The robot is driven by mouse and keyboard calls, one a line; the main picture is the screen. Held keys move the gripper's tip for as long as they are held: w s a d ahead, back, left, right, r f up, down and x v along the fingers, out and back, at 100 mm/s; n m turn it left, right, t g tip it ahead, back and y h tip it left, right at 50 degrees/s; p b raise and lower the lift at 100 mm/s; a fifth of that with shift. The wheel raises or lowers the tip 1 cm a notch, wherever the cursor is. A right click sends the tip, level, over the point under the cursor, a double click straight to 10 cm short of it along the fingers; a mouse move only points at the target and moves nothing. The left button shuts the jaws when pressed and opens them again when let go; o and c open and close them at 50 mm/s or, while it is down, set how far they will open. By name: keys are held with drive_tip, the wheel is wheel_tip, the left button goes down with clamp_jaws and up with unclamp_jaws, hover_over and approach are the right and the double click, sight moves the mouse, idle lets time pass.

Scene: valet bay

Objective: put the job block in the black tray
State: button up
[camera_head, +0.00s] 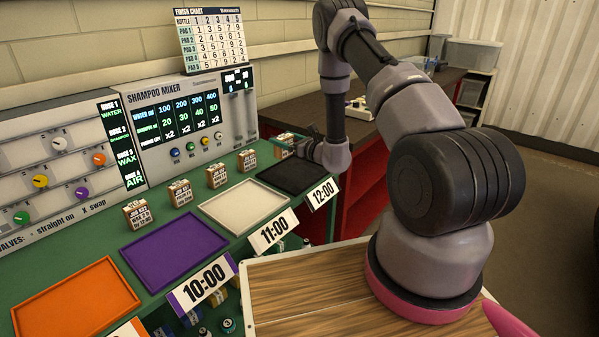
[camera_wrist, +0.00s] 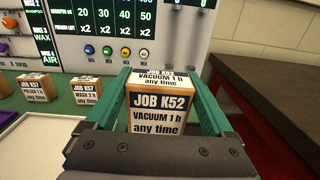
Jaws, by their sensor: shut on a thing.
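The job block in my gripper, a small wooden-brown block labelled "JOB K52, VACUUM 1 h, any time" (camera_wrist: 157,112), stands upright between the green fingers in the wrist view. In the head view it shows small and partly covered (camera_head: 284,138). My gripper (camera_head: 292,143) is shut on it, at the back of the green bench; the wrist view shows both fingers at its sides (camera_wrist: 161,84). I cannot tell whether the block touches the bench. The black tray (camera_head: 290,181) lies just in front of the block, empty where visible, behind the 12:00 sign.
White (camera_head: 243,205), purple (camera_head: 172,248) and orange (camera_head: 75,300) trays lie left of the black one, all empty. Several other job blocks (camera_head: 216,176) stand in a row behind them. The shampoo mixer panel (camera_head: 185,120) rises close behind. A dark counter (camera_head: 350,128) adjoins at right.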

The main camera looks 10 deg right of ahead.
sight(289, 153)
drive_tip(key=shift+y, duration=0.3)
drive_tip(key=f, duration=0.5)
drive_tip(key=shift+w+d+f, duration=0.1)
drive_tip(key=shift+d+f, duration=0.2)
drive_tip(key=shift+a+f, duration=0.2)
drive_tip(key=shift+f, duration=1.95)
drive_tip(key=shift+f, duration=0.15)
drive_tip(key=o, duration=1.2)
